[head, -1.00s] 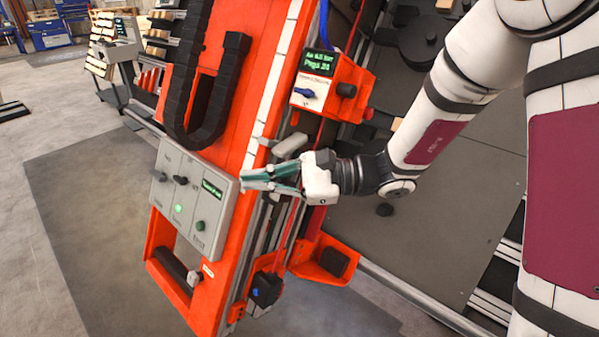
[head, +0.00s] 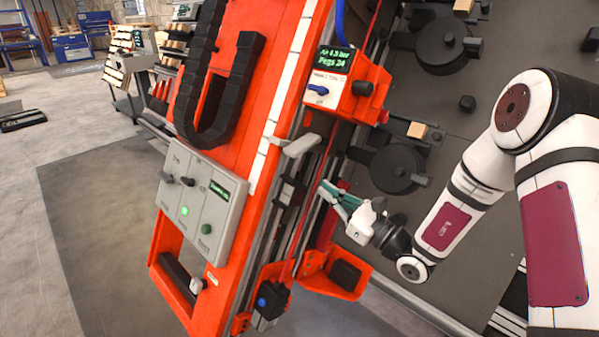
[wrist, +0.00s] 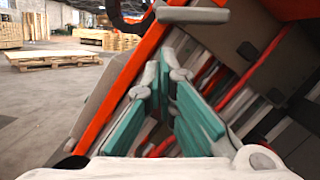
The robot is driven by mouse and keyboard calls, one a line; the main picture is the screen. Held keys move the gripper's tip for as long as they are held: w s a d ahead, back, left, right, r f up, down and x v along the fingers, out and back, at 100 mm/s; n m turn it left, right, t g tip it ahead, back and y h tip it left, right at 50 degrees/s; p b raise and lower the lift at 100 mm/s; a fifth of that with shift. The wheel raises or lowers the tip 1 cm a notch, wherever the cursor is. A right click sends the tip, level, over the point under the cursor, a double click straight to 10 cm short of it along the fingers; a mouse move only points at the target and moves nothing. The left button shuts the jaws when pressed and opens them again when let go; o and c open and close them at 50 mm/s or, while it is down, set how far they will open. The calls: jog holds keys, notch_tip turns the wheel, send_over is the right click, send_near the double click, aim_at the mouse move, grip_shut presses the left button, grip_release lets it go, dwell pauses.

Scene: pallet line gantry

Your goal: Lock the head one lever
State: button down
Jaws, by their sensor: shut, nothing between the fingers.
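A pale grey lever (head: 300,145) sticks out at the side of the orange gantry beam, below the readout box; no label on it can be read, so I cannot tell whether it is the head one lever. A pale grey bar (wrist: 192,14), perhaps the same lever, crosses the top of the wrist view. My gripper (head: 326,188) has teal finger pads and is shut and empty. It is below and right of the lever in the head view, apart from it, beside the rails. In the wrist view my gripper (wrist: 165,62) points up toward the bar.
An orange readout box (head: 343,90) with a blue knob stands above the lever. A grey control panel (head: 203,200) with a lit green button is on the beam at left. An orange bracket (head: 325,275) is below my gripper. Dark round fixtures (head: 395,168) stand at right.

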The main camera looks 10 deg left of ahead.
aim_at(303, 145)
jog(key=shift+a, duration=0.1)
jog(key=b+x, duration=0.1)
jog(key=x, duration=0.9)
jog(key=shift+b, duration=0.3)
